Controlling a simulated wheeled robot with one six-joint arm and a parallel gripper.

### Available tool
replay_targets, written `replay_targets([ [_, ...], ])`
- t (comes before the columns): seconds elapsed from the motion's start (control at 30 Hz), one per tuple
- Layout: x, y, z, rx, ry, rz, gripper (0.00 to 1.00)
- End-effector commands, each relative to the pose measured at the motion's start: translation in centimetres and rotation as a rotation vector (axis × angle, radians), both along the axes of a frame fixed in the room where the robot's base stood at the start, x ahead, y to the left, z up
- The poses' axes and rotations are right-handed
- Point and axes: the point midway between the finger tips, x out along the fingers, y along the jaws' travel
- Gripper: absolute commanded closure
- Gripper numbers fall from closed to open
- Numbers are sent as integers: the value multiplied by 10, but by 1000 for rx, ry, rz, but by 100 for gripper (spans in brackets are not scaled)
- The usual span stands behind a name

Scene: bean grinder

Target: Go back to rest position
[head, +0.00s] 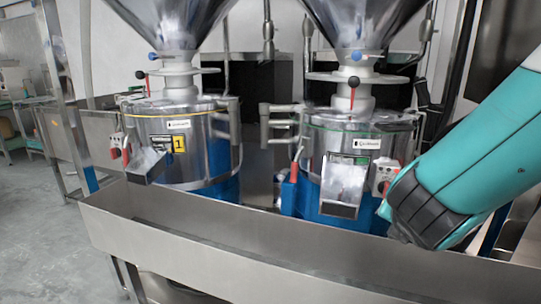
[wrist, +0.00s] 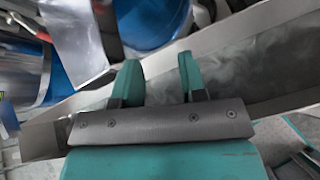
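My gripper (wrist: 158,60) shows in the wrist view with its two teal fingers apart and nothing between them. It is over the long metal trough (wrist: 230,72), close to the grinder side. In the head view my teal arm comes in from the right in front of the right grinder (head: 356,140); the gripper itself does not show there. The right grinder has a steel drum, a blue base and a chute (head: 343,186). The left grinder (head: 185,145) has a yellow label with a 1.
The trough (head: 220,235) runs across the front of both grinders in the head view. A control box (head: 385,175) on the right grinder is close to my arm. A metal post (head: 62,90) stands at the left. Grey floor (head: 45,225) is open at the far left.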

Motion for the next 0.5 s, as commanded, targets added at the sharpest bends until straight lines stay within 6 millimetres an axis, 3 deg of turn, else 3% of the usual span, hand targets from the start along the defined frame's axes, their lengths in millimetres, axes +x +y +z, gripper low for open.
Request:
replay_targets([
  [0.13, -36, 21, -15, 554, 63, -332, 62],
  [0.3, -92, 69, -16, 1082, 233, -771, 62],
  [0.5, -155, 113, 6, 1348, 446, -1191, 62],
])
